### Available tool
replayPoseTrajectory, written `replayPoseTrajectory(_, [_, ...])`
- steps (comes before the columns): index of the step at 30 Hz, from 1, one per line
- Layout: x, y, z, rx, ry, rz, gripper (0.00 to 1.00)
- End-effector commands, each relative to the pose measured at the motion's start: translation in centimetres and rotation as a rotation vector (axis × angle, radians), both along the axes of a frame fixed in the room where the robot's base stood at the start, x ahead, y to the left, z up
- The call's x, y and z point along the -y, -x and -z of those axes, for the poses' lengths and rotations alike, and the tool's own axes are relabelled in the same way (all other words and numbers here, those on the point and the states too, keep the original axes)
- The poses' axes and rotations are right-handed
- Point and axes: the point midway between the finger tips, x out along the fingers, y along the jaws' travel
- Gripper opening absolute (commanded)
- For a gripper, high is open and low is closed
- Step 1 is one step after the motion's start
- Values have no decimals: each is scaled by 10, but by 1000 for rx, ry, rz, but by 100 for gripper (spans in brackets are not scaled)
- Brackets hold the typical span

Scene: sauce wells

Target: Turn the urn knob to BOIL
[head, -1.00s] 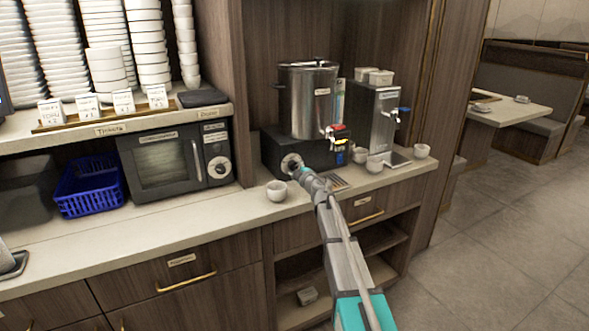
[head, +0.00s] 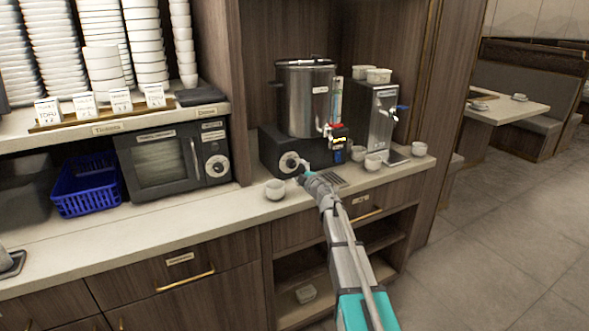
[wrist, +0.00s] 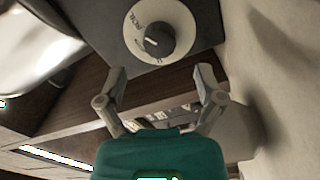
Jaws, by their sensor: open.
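The steel urn (head: 306,98) stands on a dark base (head: 268,152) on the counter. The urn knob (head: 289,162) is on the front of that base, with a white dial plate around it. In the head view my gripper (head: 303,178) is just right of the knob.
A white cup (head: 275,189) stands on the counter left of my gripper. Several cups and a steel dispenser (head: 375,120) with a blue-handled tap are to the right. A microwave (head: 172,158) and a blue basket (head: 88,186) are to the left.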

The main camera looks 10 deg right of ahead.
Motion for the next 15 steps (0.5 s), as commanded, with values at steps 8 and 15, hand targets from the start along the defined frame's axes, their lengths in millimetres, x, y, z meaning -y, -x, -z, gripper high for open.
replayPoseTrajectory(8, [14, 47, 0, 0, 0, 1, 86])
replayPoseTrajectory(15, [21, 66, 0, 0, 0, 0, 86])
